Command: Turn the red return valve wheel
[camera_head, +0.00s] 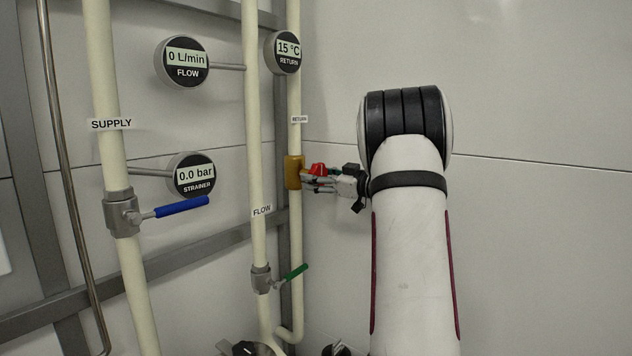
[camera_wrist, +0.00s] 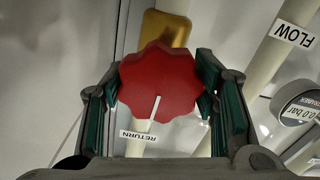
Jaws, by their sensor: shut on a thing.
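The red return valve wheel (camera_wrist: 162,78) is scalloped, with a white line running from its middle toward the lower edge in the wrist view. It sits on a brass valve body (camera_wrist: 166,28) on the RETURN pipe. In the head view the red wheel (camera_head: 318,169) shows beside the brass body (camera_head: 293,172), partly hidden by my fingers. My gripper (camera_head: 322,182) reaches it from the right. In the wrist view my gripper (camera_wrist: 160,90) has one green-padded finger on each side of the wheel and is shut on it.
The SUPPLY pipe (camera_head: 102,72) has a blue lever (camera_head: 182,207). The FLOW pipe (camera_head: 254,130) has a green lever (camera_head: 295,273). Gauges read 0 L/min (camera_head: 184,62), 15 °C (camera_head: 285,52) and 0.0 bar (camera_head: 195,175). Bare wall (camera_head: 540,220) lies to the right.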

